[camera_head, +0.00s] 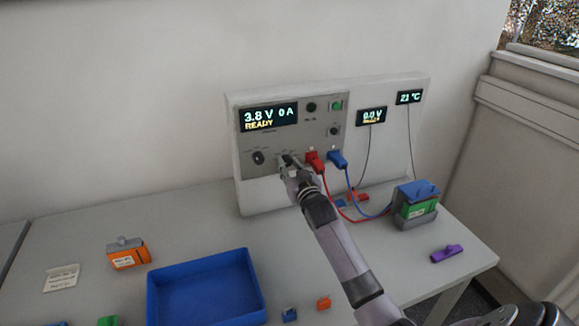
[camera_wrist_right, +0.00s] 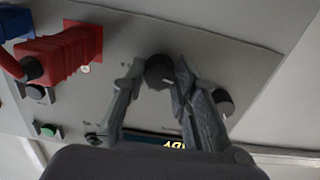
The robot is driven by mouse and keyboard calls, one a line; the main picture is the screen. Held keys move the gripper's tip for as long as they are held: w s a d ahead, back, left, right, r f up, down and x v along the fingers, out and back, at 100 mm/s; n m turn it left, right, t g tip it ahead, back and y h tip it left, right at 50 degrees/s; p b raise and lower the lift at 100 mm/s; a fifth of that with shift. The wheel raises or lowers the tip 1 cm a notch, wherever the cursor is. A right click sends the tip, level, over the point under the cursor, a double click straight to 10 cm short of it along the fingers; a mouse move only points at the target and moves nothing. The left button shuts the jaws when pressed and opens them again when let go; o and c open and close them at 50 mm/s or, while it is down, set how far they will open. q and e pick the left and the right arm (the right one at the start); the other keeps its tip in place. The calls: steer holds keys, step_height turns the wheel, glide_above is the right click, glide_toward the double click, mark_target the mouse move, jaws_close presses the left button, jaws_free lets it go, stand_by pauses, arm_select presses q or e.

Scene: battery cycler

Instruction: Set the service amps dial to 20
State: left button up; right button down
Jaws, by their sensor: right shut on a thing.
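The cycler panel (camera_head: 322,122) stands upright at the back of the table, with a display (camera_head: 268,117) reading 3.8 V, 0 A and READY. My right gripper (camera_head: 287,163) is at the lower middle of the panel. In the right wrist view, my right gripper (camera_wrist_right: 159,68) has its fingers on either side of a round dark dial (camera_wrist_right: 158,74) and is shut on it. In the head view the gripper mostly hides this dial. A second dark dial (camera_head: 258,157) sits to its left, also in the wrist view (camera_wrist_right: 222,102). Dial labels are too small to read.
A red plug (camera_head: 315,161) and a blue plug (camera_head: 337,159) sit just right of the gripper, with cables to a green battery (camera_head: 418,207) in a holder. A blue tray (camera_head: 205,287), an orange battery (camera_head: 127,255) and a purple piece (camera_head: 447,253) lie on the table.

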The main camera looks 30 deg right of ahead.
steer(key=shift+m, duration=0.3)
steer(key=m+p, duration=0.1)
steer(key=m, duration=0.2)
steer(key=shift+m, duration=0.3)
steer(key=m, duration=0.3)
steer(key=shift+a+m, duration=0.1)
steer(key=shift+m, duration=0.2)
steer(key=m+p, duration=0.1)
steer(key=m, duration=0.3)
steer(key=shift+m, duration=1.9)
steer(key=c, duration=1.3)
jaws_free()
